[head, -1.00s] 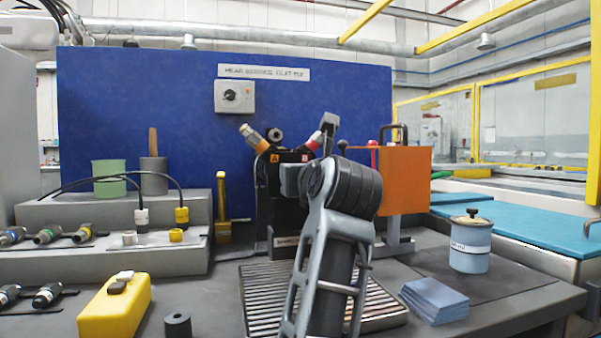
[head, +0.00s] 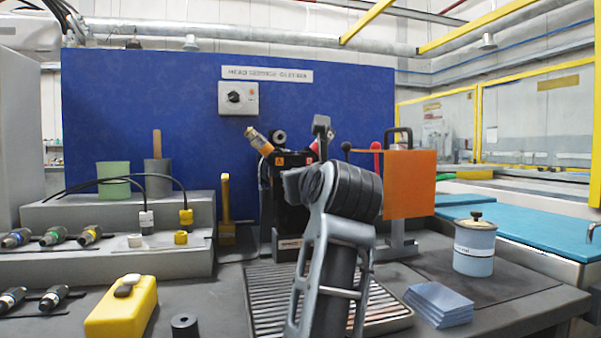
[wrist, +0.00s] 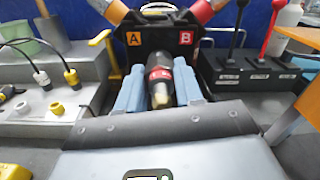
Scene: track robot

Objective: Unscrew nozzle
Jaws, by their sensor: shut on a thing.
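The spray head (wrist: 155,35) is a black block with orange A and red B labels, standing in the middle of the wrist view. It also shows in the head view (head: 281,160), partly behind my arm. The nozzle (wrist: 160,88) is dark with a red band and a pale brass-coloured tip. It points from the front of the head toward the wrist camera. My gripper (wrist: 159,90) has its two blue-grey fingers shut on the nozzle from left and right. Whether the nozzle's thread is still engaged cannot be seen. In the head view my arm hides the gripper and nozzle.
Several spare nozzles (head: 90,236) lie on the left step and table. A yellow box (head: 121,308) and a dark ring (head: 185,326) stand at front left. An orange panel (head: 409,184), a lidded pot (head: 474,250) and blue cloths (head: 440,303) are at right. A slatted tray (head: 268,308) lies below my arm.

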